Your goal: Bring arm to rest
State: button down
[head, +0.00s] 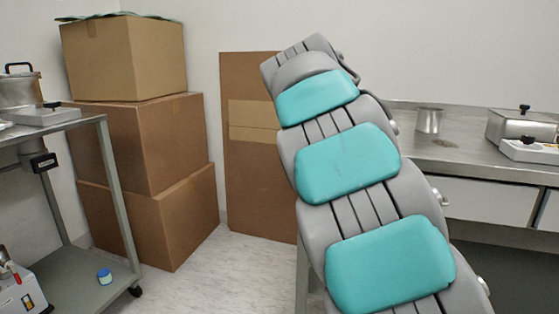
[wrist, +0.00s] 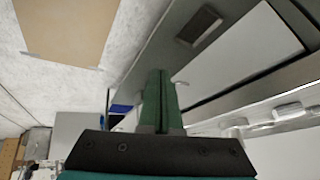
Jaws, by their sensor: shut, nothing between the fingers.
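My arm, grey with teal pads, rises from the lower right of the head view and leans up and left past the counter. Its far end is near the top middle, and my gripper's fingers cannot be made out there. In the wrist view my gripper (wrist: 160,100) shows two dark green fingers side by side, closed together with nothing between them. They are clear of any surface that I can make out.
A steel counter (head: 455,160) with a metal cup (head: 429,120) and a lidded steel box (head: 520,127) stands at right. Stacked cardboard boxes (head: 150,150) and a flat cardboard panel (head: 250,180) are behind. A cart (head: 120,200) is at left. Some floor between is clear.

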jog(key=s+a+f+n+g+y, duration=0.1)
jog(key=s+f+n+y, duration=0.1)
jog(key=s+f+n, duration=0.3)
jog(key=s+a+f+n+g+y, duration=0.1)
jog(key=s+f+n+y, duration=0.1)
jog(key=s+f+n, duration=0.4)
jog(key=s+a+f+n+g+y, duration=0.1)
jog(key=s+f+n, duration=0.5)
jog(key=s+f, duration=0.7)
jog(key=s+g+y, duration=0.1)
jog(key=s, duration=1.2)
jog(key=shift+f, duration=0.3)
